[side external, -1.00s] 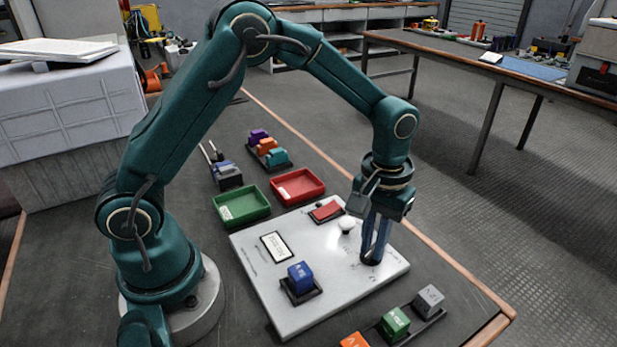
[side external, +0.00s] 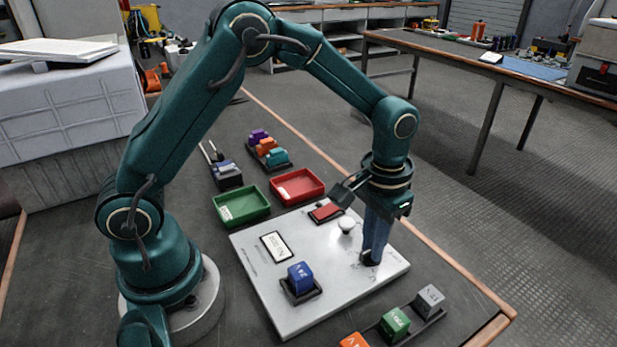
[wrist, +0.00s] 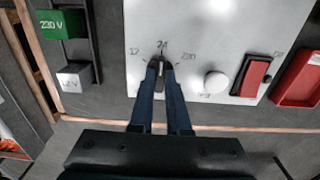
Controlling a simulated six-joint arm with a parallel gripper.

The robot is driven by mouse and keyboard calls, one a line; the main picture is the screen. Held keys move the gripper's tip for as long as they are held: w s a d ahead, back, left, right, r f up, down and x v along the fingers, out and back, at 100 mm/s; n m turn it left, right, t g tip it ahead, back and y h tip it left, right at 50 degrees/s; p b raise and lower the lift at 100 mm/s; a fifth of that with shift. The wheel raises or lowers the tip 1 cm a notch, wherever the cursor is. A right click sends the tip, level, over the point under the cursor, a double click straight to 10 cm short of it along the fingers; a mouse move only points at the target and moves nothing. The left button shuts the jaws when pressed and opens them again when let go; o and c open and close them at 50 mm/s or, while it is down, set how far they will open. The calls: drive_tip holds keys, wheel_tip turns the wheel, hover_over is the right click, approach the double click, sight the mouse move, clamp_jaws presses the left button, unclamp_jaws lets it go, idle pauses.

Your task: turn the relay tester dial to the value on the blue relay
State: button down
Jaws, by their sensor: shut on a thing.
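The relay tester (side external: 330,294) is a pale flat panel on the bench. The blue relay (side external: 300,276) sits upright in a dark socket on it; its white marking is too small to read surely. My gripper (side external: 371,258) points down at the panel's right part. In the wrist view my gripper (wrist: 160,72) is shut on the dark tester dial (wrist: 160,80), which is mostly hidden between the fingers. Marks like 12, 24 and 220 or 230 arc around the dial, with 24 straight beyond the fingertips. The dial's exact pointing is hard to tell.
A white knob (side external: 346,225) and a red switch (side external: 327,212) are beside the dial on the panel. Green (side external: 242,205) and red (side external: 297,186) trays stand behind it. Green (side external: 395,322), grey (side external: 430,299) and orange (side external: 354,341) relays stand at the front right.

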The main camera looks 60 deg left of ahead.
drive_tip(key=shift+r, duration=0.1)
drive_tip(key=c, duration=0.9)
unclamp_jaws()
drive_tip(key=shift+r, duration=2.55)
